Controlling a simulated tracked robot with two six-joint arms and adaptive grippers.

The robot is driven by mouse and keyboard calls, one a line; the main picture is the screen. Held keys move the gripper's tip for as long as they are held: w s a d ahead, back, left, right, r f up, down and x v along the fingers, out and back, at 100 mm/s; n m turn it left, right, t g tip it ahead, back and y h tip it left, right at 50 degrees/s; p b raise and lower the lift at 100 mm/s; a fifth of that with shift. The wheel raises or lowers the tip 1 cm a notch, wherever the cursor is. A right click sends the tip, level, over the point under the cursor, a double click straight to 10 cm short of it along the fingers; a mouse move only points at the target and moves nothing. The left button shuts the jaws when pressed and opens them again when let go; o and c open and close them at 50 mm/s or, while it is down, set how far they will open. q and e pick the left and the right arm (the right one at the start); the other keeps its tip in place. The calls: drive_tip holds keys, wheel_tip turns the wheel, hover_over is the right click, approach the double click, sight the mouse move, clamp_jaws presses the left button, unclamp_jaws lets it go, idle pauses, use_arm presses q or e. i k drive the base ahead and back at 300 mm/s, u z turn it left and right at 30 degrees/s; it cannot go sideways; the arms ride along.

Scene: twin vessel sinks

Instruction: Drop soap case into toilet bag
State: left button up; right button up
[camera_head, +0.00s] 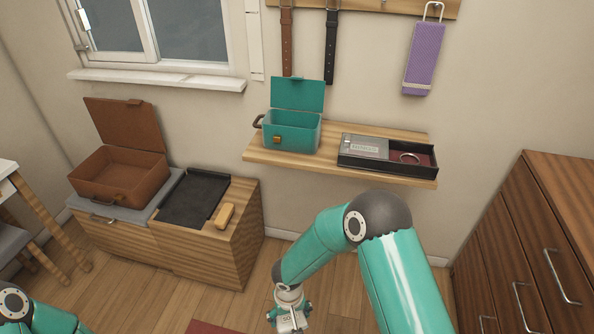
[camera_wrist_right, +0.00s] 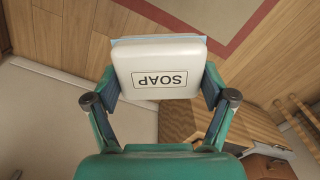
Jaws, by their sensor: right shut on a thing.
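The white soap case (camera_wrist_right: 158,60), marked SOAP, is held between the fingers of my right gripper (camera_wrist_right: 158,92). My right gripper also shows low in the head view (camera_head: 290,316), above the floor, with a pale part of the case at its tip. A teal open bag (camera_head: 291,133) with a raised lid and a brass clasp stands on the wall shelf; it looks like the toilet bag. Its opening faces up, and my right gripper is below and in front of it. My left gripper is out of view; only a piece of the left arm shows.
The wooden shelf (camera_head: 290,158) also bears a black tray (camera_head: 387,162) right of the teal bag. An open brown suitcase (camera_head: 120,175) and a black tray (camera_head: 195,198) sit on a low wooden bench (camera_head: 238,245). A drawer chest (camera_head: 545,235) stands at right. Straps and a purple item (camera_head: 424,55) hang above.

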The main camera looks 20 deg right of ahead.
sight(295, 144)
drive_tip(key=u, duration=0.55)
drive_tip(key=i, duration=1.35)
drive_tip(key=z, duration=0.55)
